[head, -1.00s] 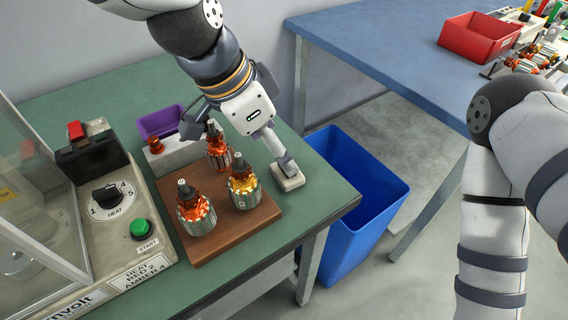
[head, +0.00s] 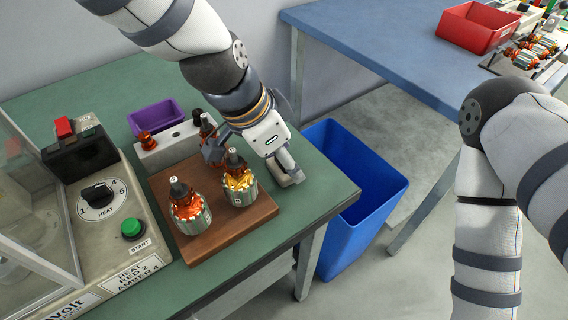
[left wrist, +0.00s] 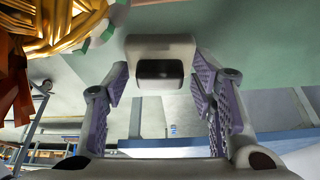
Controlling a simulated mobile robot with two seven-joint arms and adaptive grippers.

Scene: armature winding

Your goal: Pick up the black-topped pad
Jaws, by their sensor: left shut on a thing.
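The pad (head: 291,181), a small pale block, is at the right side of the green bench, just beyond the wooden board. My left gripper (head: 284,167) reaches down over it and is shut on it. In the left wrist view the pad (left wrist: 160,48) sits between my two finger pads, with a dark patch on its face. I cannot tell whether it touches the bench. My right arm shows at the right, but its gripper is out of view.
Copper-wound armatures (head: 189,208) stand on the wooden board (head: 225,228) close to my left gripper. A heater box with a green button (head: 132,229) is at the left. A purple bin (head: 157,116) stands behind; a blue bin (head: 352,205) is past the bench edge.

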